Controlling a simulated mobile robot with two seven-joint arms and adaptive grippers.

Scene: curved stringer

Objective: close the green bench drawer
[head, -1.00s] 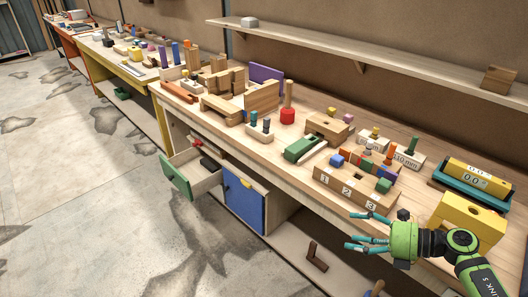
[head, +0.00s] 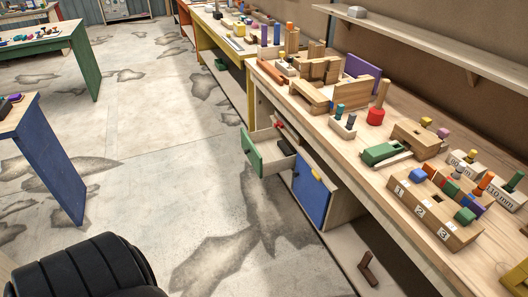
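The green-fronted bench drawer (head: 252,153) stands pulled out from under the wooden workbench (head: 345,150), towards the left. Its tray is exposed, with a small red item and a dark item inside. A blue cabinet door (head: 311,193) with a yellow handle is just right of the drawer, under the same bench. Neither of my grippers is in view, so I cannot see whether they are open or shut.
A green table (head: 53,38) and a blue-sided table (head: 45,155) stand at left. Clear concrete floor lies left of the drawer. A dark bracket (head: 367,268) lies below the bench.

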